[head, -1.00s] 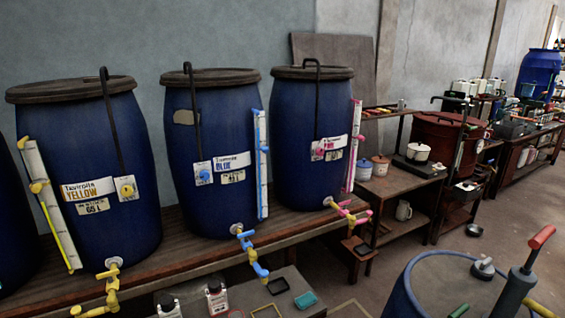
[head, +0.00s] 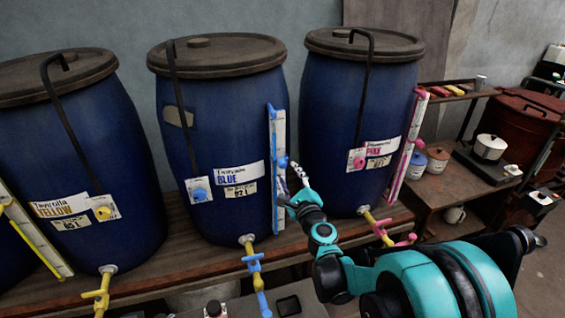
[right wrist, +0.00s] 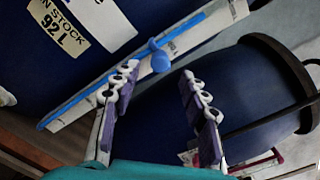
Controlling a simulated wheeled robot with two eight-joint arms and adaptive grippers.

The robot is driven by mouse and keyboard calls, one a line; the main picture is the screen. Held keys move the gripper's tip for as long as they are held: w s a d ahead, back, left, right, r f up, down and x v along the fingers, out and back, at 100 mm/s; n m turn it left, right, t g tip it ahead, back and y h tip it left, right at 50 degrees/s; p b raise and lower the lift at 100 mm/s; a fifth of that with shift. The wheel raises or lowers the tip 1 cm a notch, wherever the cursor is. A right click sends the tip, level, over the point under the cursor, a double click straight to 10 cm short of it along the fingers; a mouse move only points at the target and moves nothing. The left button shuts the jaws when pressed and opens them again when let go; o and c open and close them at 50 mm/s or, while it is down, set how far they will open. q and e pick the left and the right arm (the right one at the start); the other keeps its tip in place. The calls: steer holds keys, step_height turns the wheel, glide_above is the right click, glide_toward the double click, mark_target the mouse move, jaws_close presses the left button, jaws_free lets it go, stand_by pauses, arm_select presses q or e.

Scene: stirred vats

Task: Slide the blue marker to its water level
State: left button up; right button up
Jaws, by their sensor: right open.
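The blue vat (head: 222,130) stands in the middle of the head view, with a "BLUE" label and a smaller label that reads 92 L in the right wrist view. Its white gauge strip (head: 279,200) runs up its right side, with a thin blue line along it. The blue marker (head: 283,162) sits partway up the strip; it also shows in the right wrist view (right wrist: 160,61). My right gripper (right wrist: 160,74) is open, with its fingers on either side just short of the marker. I cannot make out the water level. My left gripper is not in view.
A yellow vat (head: 90,160) stands left and a pink vat (head: 350,110) right, close behind my right gripper. A blue tap (head: 254,262) juts out below the blue vat. A wooden bench (head: 200,265) carries the vats.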

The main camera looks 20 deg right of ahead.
mark_target(283, 166)
steer(key=w, duration=0.5)
steer(key=shift+w+a+b, duration=0.15)
steer(key=shift+b, duration=0.25)
steer(key=shift+w, duration=0.45)
jaws_close()
steer(key=shift+r, duration=0.15)
